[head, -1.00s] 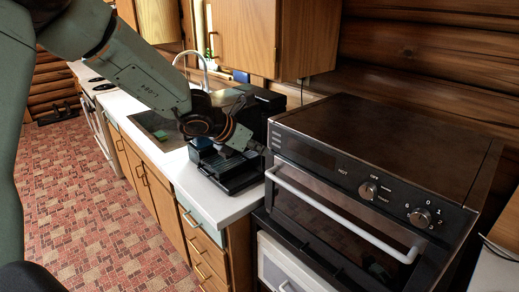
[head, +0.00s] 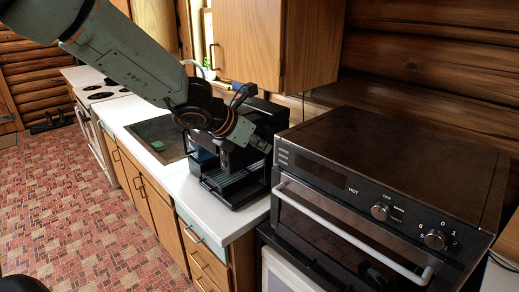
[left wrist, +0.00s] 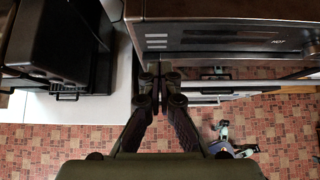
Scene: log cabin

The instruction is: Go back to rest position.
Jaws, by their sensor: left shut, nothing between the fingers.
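My left arm comes in from the upper left of the head view and reaches over the counter. Its gripper (head: 262,146) is near the black coffee machine (head: 268,118) and the oven's left front corner, partly lost against dark surfaces. In the left wrist view the two fingers (left wrist: 160,78) are together and empty, with the oven front above them and the counter edge to their left. I cannot tell how close they are to the oven. My right gripper is in neither view.
The black oven (head: 400,150) with its light handle (head: 350,232) stands on the right. The white counter (head: 183,185) holds a sink (head: 160,135) with a green sponge (head: 157,145). Wooden wall cabinets (head: 275,45) hang above. The tiled floor (head: 80,210) at left is clear.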

